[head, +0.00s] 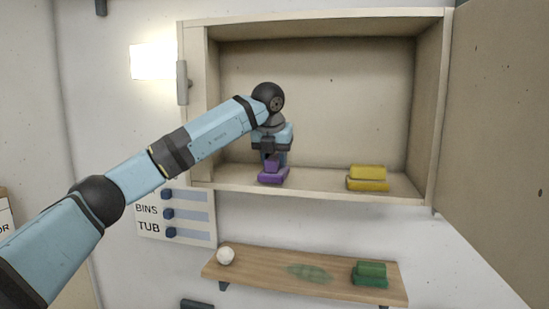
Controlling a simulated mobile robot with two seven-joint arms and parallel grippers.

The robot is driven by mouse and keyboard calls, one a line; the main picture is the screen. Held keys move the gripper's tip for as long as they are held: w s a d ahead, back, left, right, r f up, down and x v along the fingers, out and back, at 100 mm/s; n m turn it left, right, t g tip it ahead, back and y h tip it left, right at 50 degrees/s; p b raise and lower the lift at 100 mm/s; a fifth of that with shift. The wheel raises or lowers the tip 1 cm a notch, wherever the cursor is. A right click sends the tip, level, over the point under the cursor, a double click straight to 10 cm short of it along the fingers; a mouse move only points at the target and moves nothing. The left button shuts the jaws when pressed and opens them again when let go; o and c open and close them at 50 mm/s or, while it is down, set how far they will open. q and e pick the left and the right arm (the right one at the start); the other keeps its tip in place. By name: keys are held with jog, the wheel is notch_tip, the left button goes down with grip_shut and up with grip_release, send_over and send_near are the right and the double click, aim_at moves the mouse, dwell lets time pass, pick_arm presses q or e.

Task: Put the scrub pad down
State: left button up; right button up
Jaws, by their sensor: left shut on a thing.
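My left gripper (274,158) points down inside the open wall cabinet (320,190), near its left side. It is shut on a purple scrub pad (273,178), which is at the level of the cabinet floor. I cannot tell whether the pad touches the floor. The gripper's fingers hide part of the pad's upper block. A yellow pad (368,179) of similar shape rests on the cabinet floor to the right. A green pad (370,273) rests on the wooden shelf below. My right gripper is not in view.
The cabinet door (500,110) stands open at the right. Below, the wooden shelf (250,271) holds a white ball (225,256) and has a green smear (309,272). A sign with hooks (190,215) hangs at the left. The cabinet floor is clear between the purple and yellow pads.

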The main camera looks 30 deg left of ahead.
pick_arm(q)
jog(key=shift+f, duration=0.35)
jog(key=shift+w+a+f, duration=0.1)
jog(key=shift+w+a, duration=0.05)
jog(key=o, duration=1)
jog(key=shift+s+r+b, duration=0.25)
jog(key=shift+r+b, duration=0.1)
jog(key=shift+r, duration=0.25)
jog(key=b+v, duration=0.3)
jog(key=v, duration=0.6)
jog(key=shift+s+r, duration=0.15)
jog(key=shift+r, duration=0.1)
jog(key=shift+s+r, duration=0.2)
jog(key=shift+r, duration=0.4)
